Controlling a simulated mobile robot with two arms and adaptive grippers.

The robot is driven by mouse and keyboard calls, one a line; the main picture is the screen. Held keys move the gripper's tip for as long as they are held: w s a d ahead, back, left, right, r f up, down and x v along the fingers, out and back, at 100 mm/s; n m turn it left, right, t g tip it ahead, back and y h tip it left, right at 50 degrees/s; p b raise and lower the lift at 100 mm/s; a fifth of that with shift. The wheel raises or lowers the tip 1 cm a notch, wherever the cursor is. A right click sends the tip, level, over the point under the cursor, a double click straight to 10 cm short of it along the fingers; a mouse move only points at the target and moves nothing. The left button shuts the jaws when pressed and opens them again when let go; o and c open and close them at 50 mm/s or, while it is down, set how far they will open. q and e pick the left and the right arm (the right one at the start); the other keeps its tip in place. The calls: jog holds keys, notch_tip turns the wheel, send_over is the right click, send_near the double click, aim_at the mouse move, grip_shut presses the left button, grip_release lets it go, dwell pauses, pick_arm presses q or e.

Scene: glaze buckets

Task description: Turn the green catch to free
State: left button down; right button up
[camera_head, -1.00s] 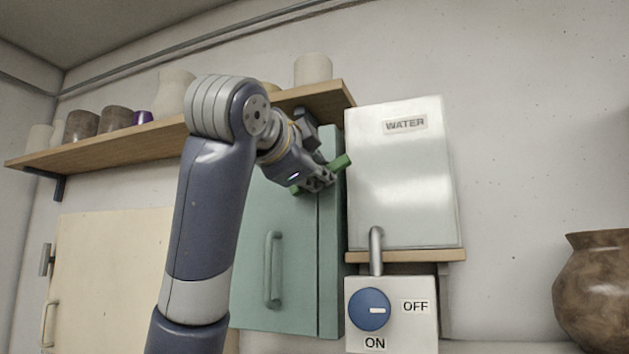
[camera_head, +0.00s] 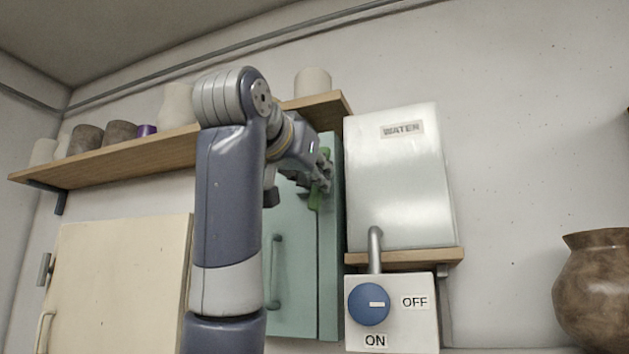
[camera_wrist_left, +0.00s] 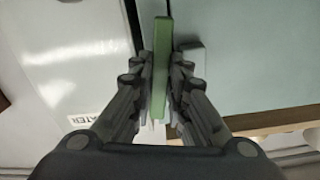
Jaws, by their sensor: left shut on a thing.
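The green catch (camera_head: 315,196) is a narrow bar on the teal cabinet (camera_head: 291,243), near the edge of its door. In the head view it stands close to upright, partly hidden by my gripper. In the left wrist view the green catch (camera_wrist_left: 161,62) lies lengthwise between the two fingers. My left gripper (camera_head: 319,178) is shut on it, and the gripper also shows in the left wrist view (camera_wrist_left: 160,88). My right gripper is in neither view.
A white WATER box (camera_head: 396,185) stands just right of the cabinet on a small ledge. Below it is a blue knob (camera_head: 369,304) on a white panel. A wooden shelf (camera_head: 150,154) with several pots runs above the cabinet. A brown pot (camera_head: 597,290) stands at the right.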

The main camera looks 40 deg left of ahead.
pick_arm(q)
jog(key=shift+n+b, duration=0.3)
jog(key=shift+n, duration=0.8)
jog(key=c, duration=1.6)
grip_release()
jog(key=shift+o, duration=0.2)
jog(key=v, duration=0.7)
jog(key=shift+s, duration=0.25)
jog(key=shift+w, duration=0.1)
